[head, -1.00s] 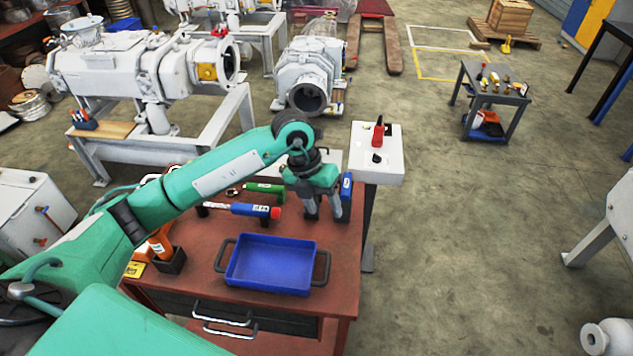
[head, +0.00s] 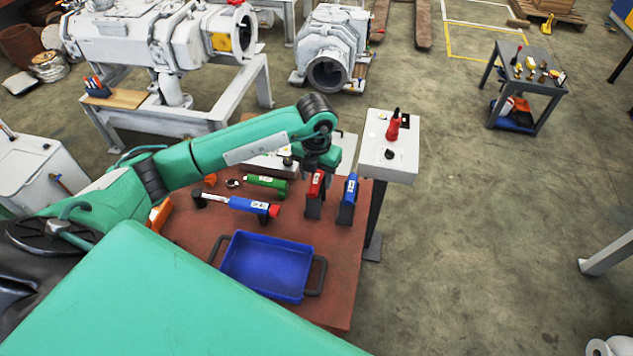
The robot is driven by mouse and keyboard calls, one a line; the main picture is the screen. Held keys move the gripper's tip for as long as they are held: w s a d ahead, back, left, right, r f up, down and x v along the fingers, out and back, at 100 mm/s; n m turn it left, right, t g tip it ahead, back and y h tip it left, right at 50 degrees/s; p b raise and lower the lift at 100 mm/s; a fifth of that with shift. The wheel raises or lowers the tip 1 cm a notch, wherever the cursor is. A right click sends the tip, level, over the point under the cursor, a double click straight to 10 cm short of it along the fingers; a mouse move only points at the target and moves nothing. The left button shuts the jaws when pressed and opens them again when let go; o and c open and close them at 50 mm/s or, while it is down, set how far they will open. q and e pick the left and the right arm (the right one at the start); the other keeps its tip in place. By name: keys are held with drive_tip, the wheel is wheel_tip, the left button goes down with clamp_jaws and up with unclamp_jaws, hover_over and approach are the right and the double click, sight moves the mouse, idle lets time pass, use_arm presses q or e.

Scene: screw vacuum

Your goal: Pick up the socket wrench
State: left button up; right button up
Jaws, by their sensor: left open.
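My left gripper (head: 318,160) is over the far right part of the red-brown workbench (head: 195,240), pointing down. It is open, and I see nothing held in it. Just below it a red-handled tool (head: 316,184) stands upright in a dark holder. A blue-handled tool (head: 350,190) stands in a similar holder to its right. A blue tool with a red end and silver shaft (head: 245,205) lies on the bench. A green tool (head: 265,184) lies behind it. I cannot tell for certain which one is the socket wrench. My right gripper is out of view.
A blue tray (head: 265,268) with dark handles sits at the front of the bench. A white stand (head: 390,145) with a red device (head: 393,125) adjoins the bench's far right corner. A grey cart (head: 525,85) stands farther off.

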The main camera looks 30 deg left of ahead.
use_arm(q)
wheel_tip(320, 180, down, 3)
drive_tip(key=shift+w+r+p, duration=0.15)
drive_tip(key=shift+r+p, duration=0.05)
drive_tip(key=shift+p, duration=0.65)
wheel_tip(320, 180, down, 3)
drive_tip(key=shift+w+a+f+p, duration=0.1)
drive_tip(key=shift+f+p, duration=0.05)
drive_tip(key=shift+p, duration=0.55)
drive_tip(key=shift+f, duration=0.3)
clamp_jaws()
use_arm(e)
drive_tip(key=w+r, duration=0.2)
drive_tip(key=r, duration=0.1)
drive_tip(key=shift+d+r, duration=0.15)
